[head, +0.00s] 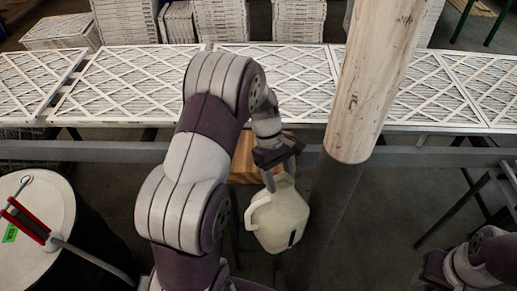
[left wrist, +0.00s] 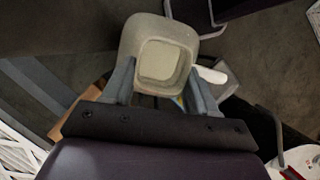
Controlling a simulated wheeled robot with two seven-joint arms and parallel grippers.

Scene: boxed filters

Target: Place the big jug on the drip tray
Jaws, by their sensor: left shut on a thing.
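The big jug (head: 280,222) is cream-white with a side handle. It hangs tilted below my left gripper (head: 282,180), in the middle of the head view. In the left wrist view the jug (left wrist: 158,32) sits between the two grey fingers of my left gripper (left wrist: 160,88), which are shut on it. The exact contact is partly hidden by the fingers. I cannot make out a drip tray in either view. My right arm shows only in part at the lower right of the head view, and its gripper is out of the picture.
A wooden box or block (head: 243,168) lies behind the jug, partly hidden by my arm. A pale wooden post (head: 375,80) with a dark lower part stands just right. A drum (head: 30,240) with a red-handled tool is at left. Filter panels (head: 120,85) line the back.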

